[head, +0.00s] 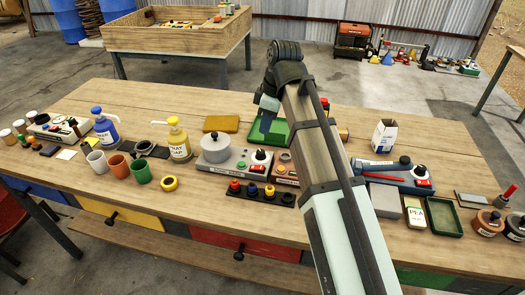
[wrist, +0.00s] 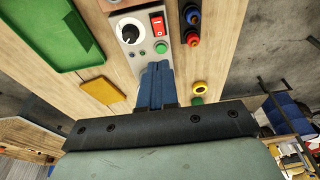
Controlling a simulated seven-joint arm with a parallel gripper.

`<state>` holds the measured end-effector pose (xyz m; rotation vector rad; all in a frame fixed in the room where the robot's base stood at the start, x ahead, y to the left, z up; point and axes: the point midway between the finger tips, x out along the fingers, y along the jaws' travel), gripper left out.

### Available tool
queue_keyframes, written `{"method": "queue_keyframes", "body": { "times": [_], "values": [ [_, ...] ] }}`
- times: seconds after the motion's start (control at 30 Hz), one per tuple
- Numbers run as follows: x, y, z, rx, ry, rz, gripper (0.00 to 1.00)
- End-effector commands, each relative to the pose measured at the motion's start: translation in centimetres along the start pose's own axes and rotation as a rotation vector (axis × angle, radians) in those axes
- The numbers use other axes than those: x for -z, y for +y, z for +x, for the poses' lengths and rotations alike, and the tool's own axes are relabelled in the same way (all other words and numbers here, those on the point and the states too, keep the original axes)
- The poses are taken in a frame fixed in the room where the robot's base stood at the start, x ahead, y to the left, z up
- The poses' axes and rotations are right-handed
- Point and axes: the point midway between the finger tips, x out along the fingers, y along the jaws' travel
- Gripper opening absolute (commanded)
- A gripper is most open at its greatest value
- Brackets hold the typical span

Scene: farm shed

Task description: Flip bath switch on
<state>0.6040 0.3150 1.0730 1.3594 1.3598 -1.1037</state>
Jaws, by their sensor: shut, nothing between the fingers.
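A grey unit with a pot (head: 215,149) on its left part stands mid-table in the head view. Its label is too small to read; I take it as the bath. Its control panel (wrist: 130,62) carries a black knob (wrist: 130,33), a red rocker switch (wrist: 157,24) and a green button (wrist: 161,47). The red switch also shows in the head view (head: 257,169); its on or off position is unclear. My gripper (head: 265,124) is above the table behind this unit. Its blue fingers (wrist: 158,66) are shut and empty, just below the green button in the wrist view. They hide the pot there.
A green tray (wrist: 42,35) and a yellow pad (wrist: 101,92) lie behind the unit. A black strip of coloured knobs (head: 259,196) lies in front. A yellow pump bottle (head: 179,142) stands close on the left.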

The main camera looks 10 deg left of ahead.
Motion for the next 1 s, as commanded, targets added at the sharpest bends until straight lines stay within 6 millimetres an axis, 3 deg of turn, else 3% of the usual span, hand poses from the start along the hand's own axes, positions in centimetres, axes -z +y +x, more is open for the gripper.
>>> {"method": "queue_keyframes", "body": {
  "times": [0.17,0.77,1.0],
  "values": [
    [-0.1,-0.1,1.5,0.002,-0.001,0.001,0.00],
    [-0.1,-0.1,10.2,0.002,-0.001,0.000,0.00],
    [-1.2,-0.1,12.6,0.001,-0.001,0.001,0.00]
  ]
}}
